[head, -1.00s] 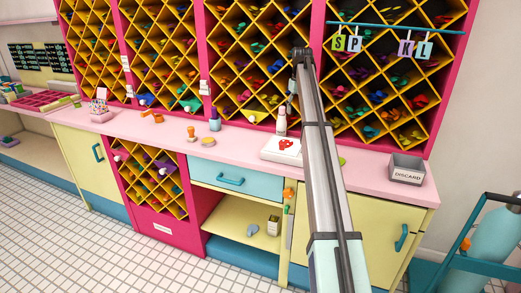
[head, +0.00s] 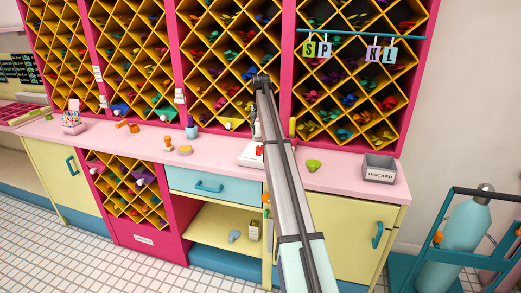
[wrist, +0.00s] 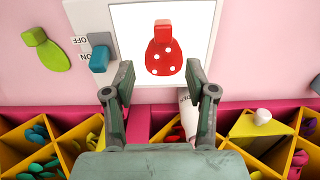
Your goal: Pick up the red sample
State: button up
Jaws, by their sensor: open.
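The red sample (wrist: 164,55) is a flat red balloon shape with white dots and a plain red neck. It lies on the lit white panel of a light box (wrist: 122,15). In the head view, the red sample (head: 259,150) shows only partly beside my arm, on the light box (head: 245,158). My gripper (wrist: 160,88) is open and empty in the wrist view. Its fingertips are apart, just short of the sample's rounded end, one toward each side. Whether they are at the sample's height, I cannot tell. In the head view, my arm hides most of the gripper.
A blue switch (wrist: 98,58) marked OFF and ON sits on the light box. A green sample (wrist: 45,48) lies on the pink counter beside it. A grey DISCARD bin (head: 379,168) stands farther right. Yellow lattice shelves (head: 225,60) rise behind the counter.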

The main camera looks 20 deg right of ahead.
notch_tip(320, 180, down, 4)
jog(key=shift+r+p, duration=0.1)
jog(key=shift+p, duration=0.25)
jog(key=shift+w+a+f+p, duration=0.15)
jog(key=shift+f+p, duration=1)
jog(key=shift+f, duration=1.45)
jog(key=c, duration=1)
jog(key=shift+r, duration=0.15)
notch_tip(320, 180, up, 20)
jog(key=b, duration=0.4)
jog(key=shift+b, duration=0.4)
